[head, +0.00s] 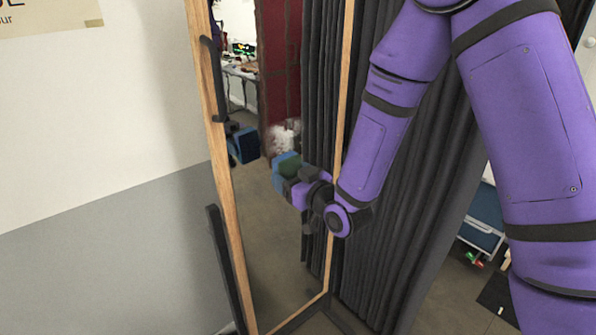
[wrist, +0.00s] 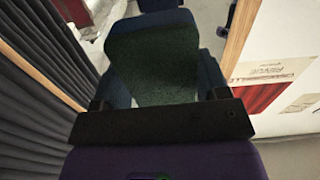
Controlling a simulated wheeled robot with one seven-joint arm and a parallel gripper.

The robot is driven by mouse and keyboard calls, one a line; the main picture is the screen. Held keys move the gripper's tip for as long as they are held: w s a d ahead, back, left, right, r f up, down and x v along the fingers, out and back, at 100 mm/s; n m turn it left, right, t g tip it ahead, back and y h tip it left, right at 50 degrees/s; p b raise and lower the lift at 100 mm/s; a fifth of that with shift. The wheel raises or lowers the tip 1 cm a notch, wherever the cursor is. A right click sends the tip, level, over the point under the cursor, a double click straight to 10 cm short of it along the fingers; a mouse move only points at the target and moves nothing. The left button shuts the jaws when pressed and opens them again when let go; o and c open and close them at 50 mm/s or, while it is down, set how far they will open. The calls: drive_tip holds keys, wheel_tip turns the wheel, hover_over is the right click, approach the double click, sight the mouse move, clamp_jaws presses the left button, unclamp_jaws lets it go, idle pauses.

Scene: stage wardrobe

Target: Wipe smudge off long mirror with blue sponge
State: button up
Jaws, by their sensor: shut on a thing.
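The long mirror stands in a wooden frame (head: 217,165), tilted in the picture. A whitish smudge (head: 284,136) shows on its glass, just above the blue sponge (head: 283,160). My gripper (head: 296,183) is shut on the sponge, which has a dark green face. The sponge's blue reflection shows in the glass to the left, with a gap between, so the sponge looks apart from the glass. In the wrist view the sponge (wrist: 155,62) fills the middle, held by my black gripper (wrist: 155,115). A pale smudge patch (wrist: 88,28) shows to its left, partly hidden by the sponge.
Dark grey curtains (head: 420,200) hang behind and right of the mirror. A grey and white wall (head: 100,130) is at the left. A blue drawer unit (head: 484,225) stands at the right, with small items on the floor. The mirror's dark stand foot (head: 345,318) reaches along the floor.

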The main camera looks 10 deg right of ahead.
sight(265, 144)
drive_tip(key=shift+x, duration=2.95)
drive_tip(key=shift+x, duration=0.95)
drive_tip(key=shift+w+d, duration=0.1)
drive_tip(key=shift+w+d, duration=0.4)
drive_tip(key=shift+d, duration=0.25)
drive_tip(key=shift+w+d, duration=0.35)
drive_tip(key=shift+d, duration=0.25)
drive_tip(key=shift+w+d+r, duration=0.1)
drive_tip(key=shift+w+d, duration=0.85)
drive_tip(key=shift+d, duration=0.35)
drive_tip(key=shift+w+d+f, duration=0.1)
drive_tip(key=shift+w+d, duration=0.85)
drive_tip(key=shift+d, duration=0.35)
drive_tip(key=shift+w+d+r, duration=0.1)
drive_tip(key=shift+w+d, duration=0.85)
drive_tip(key=shift+d, duration=0.35)
drive_tip(key=shift+r, duration=1.05)
drive_tip(key=shift+s+a+f, duration=0.15)
drive_tip(key=shift+s+a, duration=1)
drive_tip(key=shift+a, duration=0.25)
drive_tip(key=shift+s+a, duration=0.8)
drive_tip(key=shift+a, duration=0.5)
drive_tip(key=shift+s+a, duration=0.85)
drive_tip(key=shift+a, duration=0.45)
drive_tip(key=shift+s+a, duration=0.8)
drive_tip(key=shift+a, duration=0.55)
drive_tip(key=shift+r, duration=1.15)
